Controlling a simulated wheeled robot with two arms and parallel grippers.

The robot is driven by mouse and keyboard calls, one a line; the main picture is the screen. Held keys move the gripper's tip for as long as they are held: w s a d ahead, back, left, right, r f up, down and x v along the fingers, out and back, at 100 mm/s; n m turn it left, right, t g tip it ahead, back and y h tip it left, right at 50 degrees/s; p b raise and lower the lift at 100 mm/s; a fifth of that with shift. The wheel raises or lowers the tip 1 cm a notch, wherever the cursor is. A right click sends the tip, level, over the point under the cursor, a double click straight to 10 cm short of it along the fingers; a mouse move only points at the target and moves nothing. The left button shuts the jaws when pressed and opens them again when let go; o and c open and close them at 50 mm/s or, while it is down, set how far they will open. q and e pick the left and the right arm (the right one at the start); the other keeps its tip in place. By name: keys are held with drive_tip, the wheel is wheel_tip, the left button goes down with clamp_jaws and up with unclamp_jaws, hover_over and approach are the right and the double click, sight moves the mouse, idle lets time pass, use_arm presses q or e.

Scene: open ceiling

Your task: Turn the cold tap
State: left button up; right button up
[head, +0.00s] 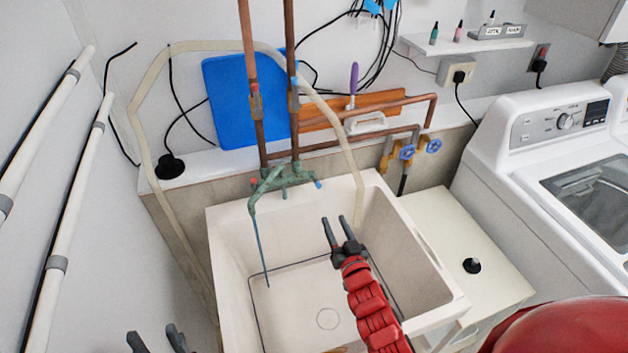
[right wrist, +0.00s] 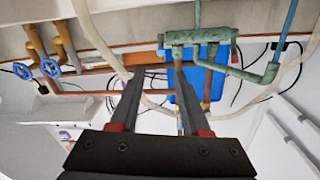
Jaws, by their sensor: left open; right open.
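A green, weathered tap (head: 284,177) is mounted on copper pipes above the back of the sink (head: 232,250). Its right end has a small blue-tipped handle (head: 318,184), the cold one by its colour; its left end has a red mark (head: 253,181). My right gripper (head: 337,221) is open and empty over the sink, in front of and a little right of the tap, apart from it. The right wrist view, upside down, shows the tap (right wrist: 198,38) beyond the open fingers (right wrist: 158,75). My left gripper (head: 155,336) is open and empty at the lower left edge.
A thin blue line (head: 261,250) runs down from the spout into the sink. A pale hose (head: 345,150) hangs over the sink's back right. Two blue wheel valves (head: 407,152) sit on pipes at the right. A white washing machine (head: 520,170) stands further right.

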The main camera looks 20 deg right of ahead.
sight(317, 182)
drive_tip(key=w+p, duration=0.4)
drive_tip(key=w, duration=1)
drive_tip(key=shift+w+r, duration=0.1)
drive_tip(key=shift+w, duration=1)
clamp_jaws()
